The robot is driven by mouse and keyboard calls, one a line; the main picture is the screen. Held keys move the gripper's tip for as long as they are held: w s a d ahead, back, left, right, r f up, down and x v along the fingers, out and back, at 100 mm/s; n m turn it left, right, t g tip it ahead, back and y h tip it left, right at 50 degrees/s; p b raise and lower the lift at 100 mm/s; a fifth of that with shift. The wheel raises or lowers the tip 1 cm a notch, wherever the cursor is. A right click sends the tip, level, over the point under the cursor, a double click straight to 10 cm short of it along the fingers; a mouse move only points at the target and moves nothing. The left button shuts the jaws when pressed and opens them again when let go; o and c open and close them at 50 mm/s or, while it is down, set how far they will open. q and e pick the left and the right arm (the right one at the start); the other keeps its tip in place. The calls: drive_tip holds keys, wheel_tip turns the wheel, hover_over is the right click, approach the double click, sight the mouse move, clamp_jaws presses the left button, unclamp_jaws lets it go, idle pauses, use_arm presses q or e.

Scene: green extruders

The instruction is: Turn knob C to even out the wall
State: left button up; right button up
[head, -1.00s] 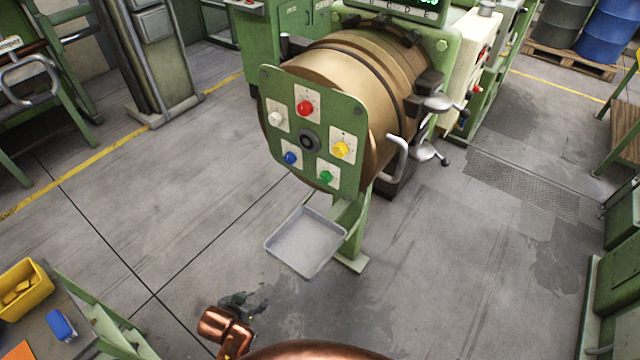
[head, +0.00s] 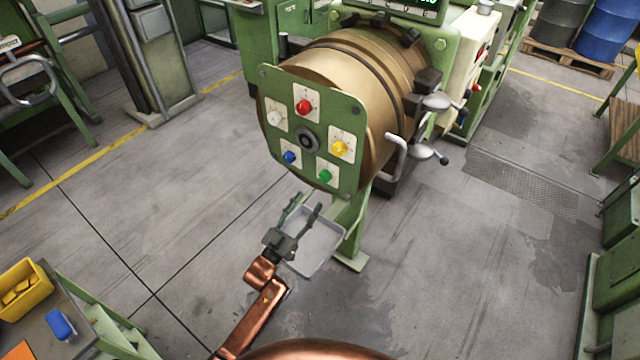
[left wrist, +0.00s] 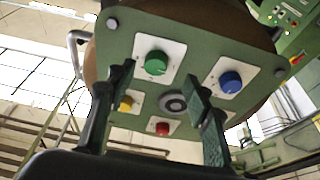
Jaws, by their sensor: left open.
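A green panel (head: 335,122) on the front of a brass-coloured drum carries several knobs on pale plates. They are a red knob (head: 304,106), a white knob (head: 275,117), a yellow knob (head: 340,148), a blue knob (head: 290,157) and a green knob (head: 326,176). A dark round hub (head: 307,139) sits in the middle. I cannot read which knob is C. My left gripper (head: 308,203) is open and empty, below the panel and apart from it. In the left wrist view, the green knob (left wrist: 155,63) and blue knob (left wrist: 230,82) show clearly; the white knob does not show.
A shallow grey tray (head: 325,262) lies beneath the panel, behind my left gripper in the picture. A bent metal handle (head: 397,158) sticks out right of the drum. A table at lower left holds a yellow bin (head: 22,288). The floor around the machine is mostly clear.

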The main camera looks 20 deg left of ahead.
sight(323, 180)
use_arm(q)
drive_tip(key=x, duration=0.4)
drive_tip(key=r+x, duration=0.1)
drive_tip(key=x, duration=0.3)
drive_tip(key=shift+s+d, duration=0.1)
drive_tip(key=c, duration=1.1)
